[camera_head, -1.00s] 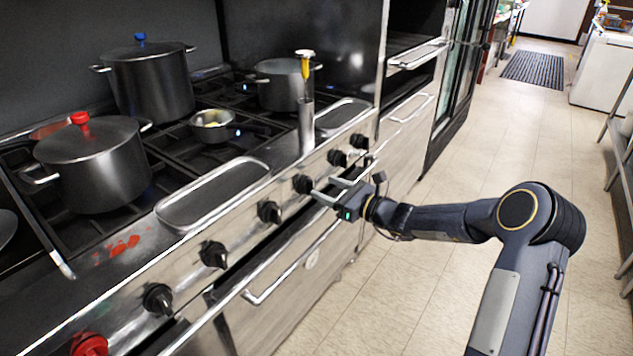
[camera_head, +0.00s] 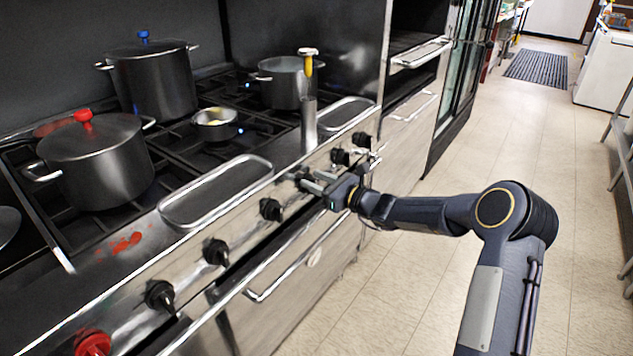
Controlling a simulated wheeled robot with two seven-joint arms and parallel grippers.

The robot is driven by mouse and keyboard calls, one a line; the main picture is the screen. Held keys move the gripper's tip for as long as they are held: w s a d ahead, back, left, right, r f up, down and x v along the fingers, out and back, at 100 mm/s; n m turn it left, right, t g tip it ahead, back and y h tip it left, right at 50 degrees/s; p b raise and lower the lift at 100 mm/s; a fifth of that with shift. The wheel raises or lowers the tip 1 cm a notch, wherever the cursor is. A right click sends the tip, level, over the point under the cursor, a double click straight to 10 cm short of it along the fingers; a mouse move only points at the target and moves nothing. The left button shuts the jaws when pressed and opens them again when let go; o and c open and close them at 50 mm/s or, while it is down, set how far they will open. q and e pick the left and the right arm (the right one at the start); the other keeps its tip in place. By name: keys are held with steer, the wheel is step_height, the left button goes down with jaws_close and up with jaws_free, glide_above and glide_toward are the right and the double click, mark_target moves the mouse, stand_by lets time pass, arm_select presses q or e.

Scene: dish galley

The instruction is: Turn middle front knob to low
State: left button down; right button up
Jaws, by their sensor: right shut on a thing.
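A row of black knobs runs along the front panel of the stove (camera_head: 240,236). My right gripper (camera_head: 309,183) reaches in from the right and is shut on one of these knobs (camera_head: 300,177), which its fingers mostly hide. The nearest knob to the left of it (camera_head: 270,209) is free, and two more knobs (camera_head: 339,156) (camera_head: 361,140) sit to its right. The held knob's pointer angle cannot be told. My left gripper is not in view.
A pot with a red-knobbed lid (camera_head: 97,165), a pot with a blue-knobbed lid (camera_head: 152,85), a small pan (camera_head: 215,124) and a rear pot (camera_head: 285,84) stand on the burners. An oven handle (camera_head: 300,268) juts out below the knobs.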

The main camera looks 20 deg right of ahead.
steer(key=shift+f, duration=0.15)
steer(key=shift+s+a+f+n+b, duration=0.15)
steer(key=shift+n+b, duration=1)
steer(key=shift+b, duration=0.85)
steer(key=shift+s+a+f+n+b, duration=0.15)
steer(key=shift+n+b, duration=1.05)
steer(key=shift+b, duration=0.85)
steer(key=shift+s+a+n+b, duration=0.15)
steer(key=shift+n+b, duration=1)
steer(key=shift+b, duration=0.85)
steer(key=o, duration=1)
steer(key=shift+w, duration=0.15)
steer(key=shift+c, duration=0.2)
steer(key=shift+r, duration=0.1)
